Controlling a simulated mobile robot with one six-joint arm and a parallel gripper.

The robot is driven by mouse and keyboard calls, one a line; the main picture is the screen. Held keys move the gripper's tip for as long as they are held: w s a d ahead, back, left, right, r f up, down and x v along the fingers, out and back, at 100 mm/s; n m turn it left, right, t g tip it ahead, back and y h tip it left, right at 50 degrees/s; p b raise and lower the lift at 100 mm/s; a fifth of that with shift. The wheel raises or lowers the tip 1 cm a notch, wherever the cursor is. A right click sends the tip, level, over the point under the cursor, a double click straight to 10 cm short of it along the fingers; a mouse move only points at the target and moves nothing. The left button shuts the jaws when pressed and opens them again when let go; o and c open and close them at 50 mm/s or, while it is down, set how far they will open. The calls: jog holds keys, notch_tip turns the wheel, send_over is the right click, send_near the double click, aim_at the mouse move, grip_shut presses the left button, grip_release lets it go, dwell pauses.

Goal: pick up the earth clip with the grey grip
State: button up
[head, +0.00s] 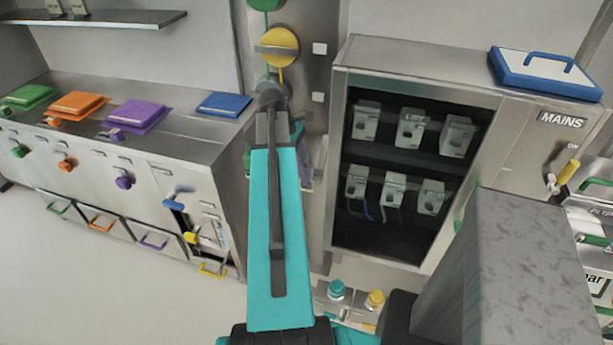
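I cannot make out an earth clip with a grey grip. My teal arm runs up the middle of the head view and covers part of the steel panel (313,75) behind it. My gripper is not visible; it may be hidden behind the arm. A yellow disc (279,45) is mounted on the panel, with part of a green disc (265,3) above it. A rounded grey part shows just below the yellow disc at my arm's far end; I cannot tell what it belongs to.
A steel counter (185,115) with coloured lids stands left. An open-fronted cabinet (410,65) marked MAINS, holding several grey units, stands right, with a blue-edged board (545,72) on top. Teal-topped (336,289) and yellow-topped (375,299) items sit low in front. Floor (110,290) is clear at left.

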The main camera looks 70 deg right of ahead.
aim_at(312, 181)
jog(key=shift+f, duration=0.1)
jog(key=shift+p+x, duration=0.9)
jog(key=shift+x, duration=1.6)
jog(key=shift+d, duration=0.1)
grip_shut()
